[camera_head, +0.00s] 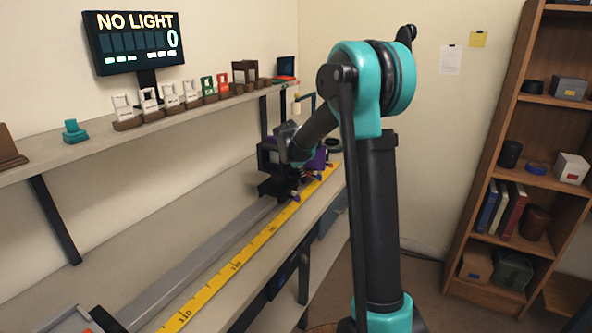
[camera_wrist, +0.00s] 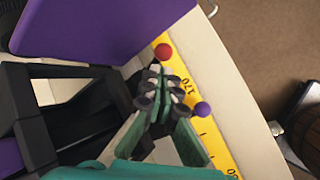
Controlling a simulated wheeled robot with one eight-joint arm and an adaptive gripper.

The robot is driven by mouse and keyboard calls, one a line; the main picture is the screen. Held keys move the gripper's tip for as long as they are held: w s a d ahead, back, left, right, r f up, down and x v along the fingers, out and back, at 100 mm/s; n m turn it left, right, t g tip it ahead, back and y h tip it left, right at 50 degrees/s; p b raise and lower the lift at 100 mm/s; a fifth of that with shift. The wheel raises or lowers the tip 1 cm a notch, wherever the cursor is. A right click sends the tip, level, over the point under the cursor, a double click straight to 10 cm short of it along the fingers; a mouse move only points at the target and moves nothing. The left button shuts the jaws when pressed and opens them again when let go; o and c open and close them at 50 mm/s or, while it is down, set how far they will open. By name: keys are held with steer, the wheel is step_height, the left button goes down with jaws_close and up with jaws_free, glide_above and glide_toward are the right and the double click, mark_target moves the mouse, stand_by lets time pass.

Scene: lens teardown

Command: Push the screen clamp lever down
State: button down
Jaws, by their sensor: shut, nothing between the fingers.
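My gripper (camera_wrist: 158,88) is shut and empty, low over the rail beside the yellow scale. It also shows in the head view (camera_head: 297,174), partly lost among dark carriers. A red ball knob (camera_wrist: 163,50) stands just past the fingertips in the wrist view, by the lower edge of a purple panel (camera_wrist: 95,28). A purple ball knob (camera_wrist: 202,109) lies right of the fingers, over the scale. Both look like lever ends; which belongs to the screen clamp I cannot tell. Their stems are mostly hidden, and contact with the fingers is unclear.
A yellow scale (camera_head: 236,265) runs along the bench beside the grey rail (camera_head: 205,252). A dark frame (camera_wrist: 55,105) stands left of my gripper. A shelf (camera_head: 100,142) above holds several small mounts, and the display (camera_head: 135,42) reads "NO LIGHT 0". A bookcase (camera_head: 497,150) stands right.

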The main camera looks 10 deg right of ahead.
steer(key=shift+w+d+f, duration=0.1)
steer(key=shift+w+d, duration=0.05)
steer(key=shift+d, duration=0.15)
steer(key=shift+d, duration=0.1)
steer(key=shift+d+f, duration=0.1)
steer(key=shift+f, duration=0.05)
